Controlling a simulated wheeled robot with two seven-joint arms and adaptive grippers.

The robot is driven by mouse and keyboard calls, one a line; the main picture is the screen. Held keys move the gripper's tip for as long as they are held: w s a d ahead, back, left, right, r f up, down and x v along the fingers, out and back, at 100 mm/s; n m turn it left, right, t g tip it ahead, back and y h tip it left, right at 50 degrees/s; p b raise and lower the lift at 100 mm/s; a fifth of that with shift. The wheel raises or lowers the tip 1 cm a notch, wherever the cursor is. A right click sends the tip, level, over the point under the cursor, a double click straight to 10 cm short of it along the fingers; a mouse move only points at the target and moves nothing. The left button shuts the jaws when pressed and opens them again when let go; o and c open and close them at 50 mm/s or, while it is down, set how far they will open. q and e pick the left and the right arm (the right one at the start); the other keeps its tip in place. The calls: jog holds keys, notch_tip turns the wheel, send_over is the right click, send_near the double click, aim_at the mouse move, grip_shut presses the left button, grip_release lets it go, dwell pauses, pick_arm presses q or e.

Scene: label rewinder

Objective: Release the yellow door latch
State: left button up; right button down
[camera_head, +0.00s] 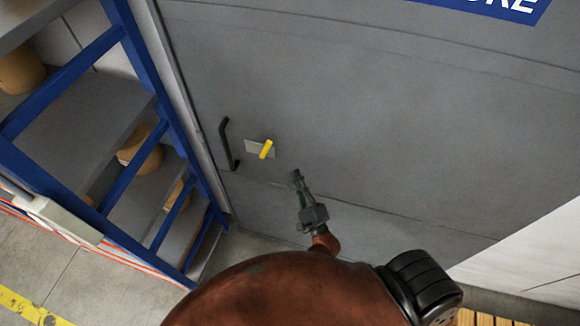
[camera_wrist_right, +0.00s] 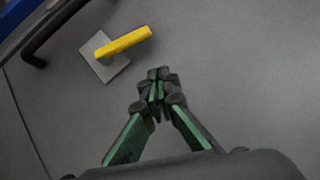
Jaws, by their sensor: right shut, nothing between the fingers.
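The yellow door latch (camera_head: 266,149) is a short lever on a small light-grey plate (camera_head: 256,148), set in a large grey door (camera_head: 400,110). In the right wrist view the latch (camera_wrist_right: 123,41) lies tilted across its plate (camera_wrist_right: 103,58), up and to the left of the fingertips. My right gripper (camera_head: 296,174) is in front of the door, to the lower right of the latch and apart from it. In the right wrist view the gripper (camera_wrist_right: 158,76) has its fingertips together with nothing between them. My left gripper is not in view.
A black door handle (camera_head: 228,144) is just left of the latch; it also shows in the right wrist view (camera_wrist_right: 45,42). A blue-framed shelf rack (camera_head: 130,125) with yellowish rolls (camera_head: 140,157) stands left of the door. The door face right of the latch is clear.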

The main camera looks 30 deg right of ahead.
jog(key=shift+v, duration=1)
jog(key=shift+s+d+r, duration=0.1)
jog(key=shift+s+r, duration=0.05)
notch_tip(320, 180, down, 23)
jog(key=n+g+y+b, duration=0.3)
jog(key=n+g+b, duration=0.15)
jog(key=n, duration=0.35)
jog(key=s+f+n+g+b, duration=0.1)
jog(key=s+f+n+g, duration=0.25)
jog(key=f, duration=0.85)
jog(key=s+f+n+g+b, duration=0.1)
jog(key=s+f+n+g, duration=0.2)
jog(key=f, duration=0.8)
jog(key=s+d+f+n+g+b, duration=0.3)
jog(key=s+f+n+g, duration=0.25)
jog(key=s+f, duration=1.2)
jog(key=s+d+f+n+g+b, duration=0.1)
jog(key=s+f+n+g, duration=0.1)
jog(key=s+f, duration=0.3)
jog(key=s+d+f+n+g+h+b, duration=0.1)
jog(key=s+f+n+g, duration=0.2)
jog(key=s, duration=0.9)
notch_tip(320, 180, down, 2)
jog(key=shift+s+d+h, duration=0.15)
jog(key=shift+s+h, duration=0.15)
jog(key=shift+s, duration=0.1)
